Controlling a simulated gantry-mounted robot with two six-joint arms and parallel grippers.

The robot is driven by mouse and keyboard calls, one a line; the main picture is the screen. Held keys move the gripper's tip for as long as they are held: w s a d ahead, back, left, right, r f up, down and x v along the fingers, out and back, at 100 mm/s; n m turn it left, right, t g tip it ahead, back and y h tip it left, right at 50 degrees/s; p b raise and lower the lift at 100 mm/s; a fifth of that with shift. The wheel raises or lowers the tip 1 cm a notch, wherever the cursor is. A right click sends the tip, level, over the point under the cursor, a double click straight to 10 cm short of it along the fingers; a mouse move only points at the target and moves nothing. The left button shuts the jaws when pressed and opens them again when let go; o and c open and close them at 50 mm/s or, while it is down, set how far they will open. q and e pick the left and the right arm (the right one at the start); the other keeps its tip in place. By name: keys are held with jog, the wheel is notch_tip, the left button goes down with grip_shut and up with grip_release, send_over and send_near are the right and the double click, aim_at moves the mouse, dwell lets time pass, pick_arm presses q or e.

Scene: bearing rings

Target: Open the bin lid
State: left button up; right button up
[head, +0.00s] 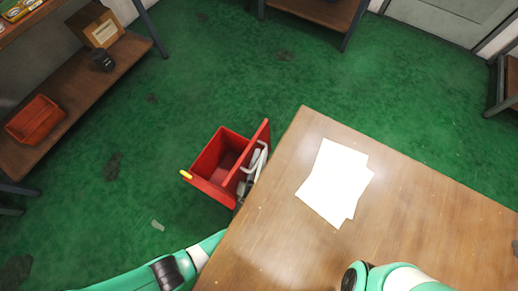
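The red bin (208,172) stands on the green floor beside the left edge of the wooden table. It is open at the top and I see into its red inside. Its red lid (258,146) stands raised on the bin's right side. A yellow tab (186,174) sits on the bin's left front corner. My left gripper (256,163), grey and white, is at the right side of the raised lid, between it and the table. The lid and table edge partly hide it, so its opening and any contact are unclear. My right gripper is out of view.
The wooden table (420,222) fills the lower right and holds white paper sheets (332,184). A wooden shelf (62,105) at the left carries an orange-red tray (34,119), a cardboard box (100,30) and a dark cup (102,60).

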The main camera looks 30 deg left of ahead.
pick_arm(q)
jog(key=v, duration=1.1)
jog(key=shift+s+f, duration=0.2)
jog(key=shift+s, duration=0.1)
